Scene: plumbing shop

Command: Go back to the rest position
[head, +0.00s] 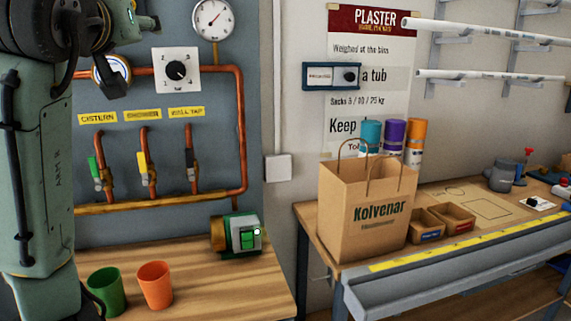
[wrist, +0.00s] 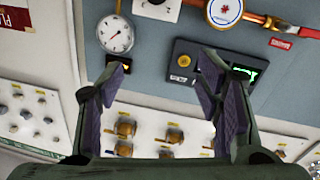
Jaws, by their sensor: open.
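My arm fills the left side of the head view, raised in front of the blue-grey pipe panel. My gripper (wrist: 166,95) shows in the wrist view with its two purple-padded fingers wide apart and nothing between them. Beyond the fingers, the wrist view shows a round gauge (wrist: 115,34) and a dark box with a yellow knob and a green screen (wrist: 243,74) on the panel. The fingers are apart from these things. The gripper's fingertips cannot be made out in the head view.
A green cup (head: 105,291) and an orange cup (head: 155,285) stand on the left bench beside a green-and-brass pump (head: 240,237). A paper bag (head: 365,215) and small cardboard bins (head: 425,230) stand on the right bench. Copper pipes (head: 241,130) with valves run along the panel.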

